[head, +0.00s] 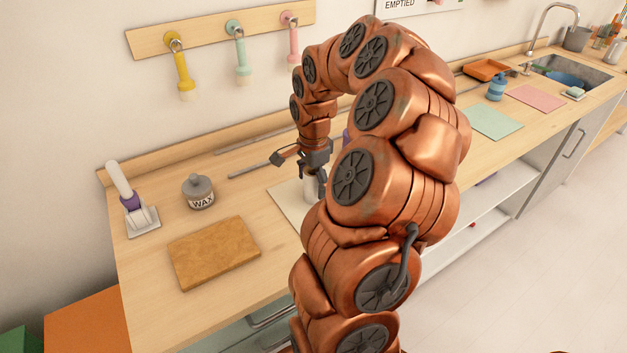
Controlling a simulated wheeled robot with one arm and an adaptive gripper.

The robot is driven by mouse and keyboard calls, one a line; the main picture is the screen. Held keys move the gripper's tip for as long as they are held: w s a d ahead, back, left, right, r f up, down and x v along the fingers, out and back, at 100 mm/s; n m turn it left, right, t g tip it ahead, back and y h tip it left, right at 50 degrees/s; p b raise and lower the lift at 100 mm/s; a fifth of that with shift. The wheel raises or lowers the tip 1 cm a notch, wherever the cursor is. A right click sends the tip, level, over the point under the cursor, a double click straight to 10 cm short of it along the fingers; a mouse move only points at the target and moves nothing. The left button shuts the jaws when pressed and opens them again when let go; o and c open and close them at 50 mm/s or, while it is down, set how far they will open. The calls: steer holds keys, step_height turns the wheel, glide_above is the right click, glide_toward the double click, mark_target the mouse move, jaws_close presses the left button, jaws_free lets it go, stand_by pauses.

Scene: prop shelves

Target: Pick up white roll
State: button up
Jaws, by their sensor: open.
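A small white roll (311,190) stands on a pale square mat (287,201) on the wooden counter, partly hidden by my arm and gripper. My gripper (299,172) points down from above at the roll. Its dark fingers are spread, one out to the left and one close by the roll's top. I cannot tell whether a finger touches the roll.
A thin metal rod (252,169) lies behind. Coloured brushes hang on the wall rail (210,34). A sink (570,72) is far right.

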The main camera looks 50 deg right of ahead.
steer(key=shift+f, duration=0.55)
steer(key=shift+c, duration=0.4)
steer(key=c, duration=1.1)
steer(key=shift+r, duration=0.1)
